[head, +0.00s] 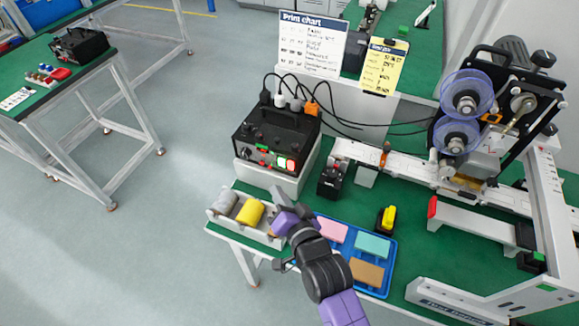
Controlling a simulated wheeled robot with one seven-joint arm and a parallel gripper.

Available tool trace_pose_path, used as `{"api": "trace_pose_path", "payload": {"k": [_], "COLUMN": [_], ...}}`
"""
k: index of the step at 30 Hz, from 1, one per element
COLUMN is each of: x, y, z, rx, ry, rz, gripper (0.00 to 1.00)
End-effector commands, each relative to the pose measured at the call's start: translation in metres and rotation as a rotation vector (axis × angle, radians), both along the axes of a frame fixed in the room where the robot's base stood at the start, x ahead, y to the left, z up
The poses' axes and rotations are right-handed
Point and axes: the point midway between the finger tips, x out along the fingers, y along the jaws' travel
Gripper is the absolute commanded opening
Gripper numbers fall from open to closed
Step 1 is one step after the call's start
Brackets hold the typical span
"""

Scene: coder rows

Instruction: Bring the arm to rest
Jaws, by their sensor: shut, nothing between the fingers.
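My arm reaches in from the bottom of the head view in black and purple. My gripper (279,222) is at its far end, shut and empty. It hangs over the right end of a pale tray (222,222) that holds a grey roll (225,202) and a yellow roll (250,211). Part of that tray's right end is hidden behind the gripper. I cannot tell whether the gripper touches the tray.
A blue tray (386,278) with pink, teal and tan blocks lies right of my arm. A black control box (277,140) stands behind the pale tray. A coder machine with purple reels (466,92) stands at right. The floor (150,245) at left is clear.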

Motion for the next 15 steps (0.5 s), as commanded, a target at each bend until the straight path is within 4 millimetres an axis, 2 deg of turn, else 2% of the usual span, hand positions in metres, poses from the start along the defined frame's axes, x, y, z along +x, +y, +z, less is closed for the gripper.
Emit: {"api": "trace_pose_path", "payload": {"k": [12, 15], "x": [0.000, 0.003], "y": [0.000, -0.001], "z": [0.000, 0.010], "rx": [-0.009, -0.042], "ry": [-0.005, -0.058], "rz": [0.002, 0.009], "gripper": [0.00, 0.00]}}
